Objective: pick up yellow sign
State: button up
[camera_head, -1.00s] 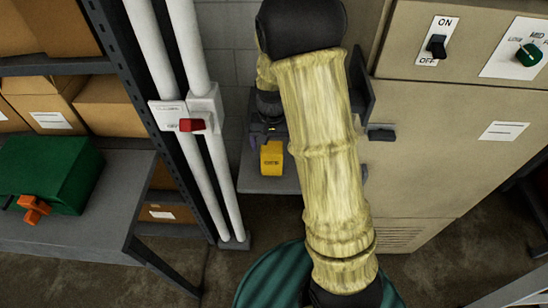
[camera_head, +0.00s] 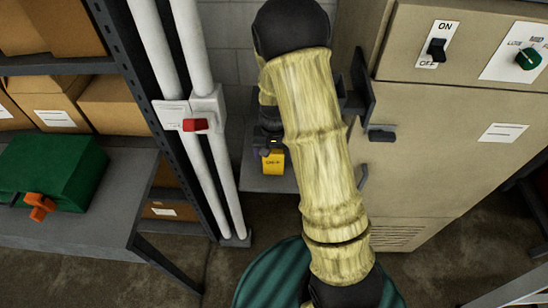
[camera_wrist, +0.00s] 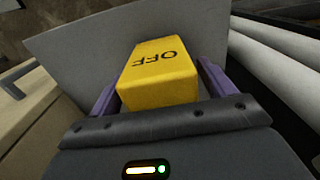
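The yellow sign (camera_head: 273,162) is a small block with dark lettering, on a grey shelf (camera_head: 262,184) between the white pipes and the beige cabinet. In the wrist view the yellow sign (camera_wrist: 160,75) reads "OFF" upside down and lies between the two purple fingers of my gripper (camera_wrist: 160,88). The fingers stand wide on either side, with a narrow gap showing at the right one. In the head view my gripper (camera_head: 268,142) is just above and behind the sign, partly hidden by my arm, and covers its top edge.
The beige cabinet (camera_head: 440,150) with an ON/OFF switch stands close on the right. White vertical pipes (camera_head: 200,130) with a red-handled switch (camera_head: 195,125) stand on the left. A bench with a green box (camera_head: 55,170) is farther left.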

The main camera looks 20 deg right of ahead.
jog(key=c, duration=1)
jog(key=shift+o, duration=0.2)
jog(key=shift+w+a+r, duration=0.1)
jog(key=shift+r, duration=0.05)
jog(key=shift+r+b, duration=0.3)
jog(key=shift+r, duration=0.35)
notch_tip(320, 180, up, 2)
jog(key=shift+b, duration=0.3)
jog(key=s+a+b, duration=0.2)
jog(key=s, duration=0.6)
jog(key=s+a+b, duration=0.2)
jog(key=s+a, duration=0.1)
jog(key=s, duration=0.6)
jog(key=shift+s+a+b, duration=0.15)
jog(key=shift+a+b, duration=0.1)
jog(key=shift+b, duration=0.05)
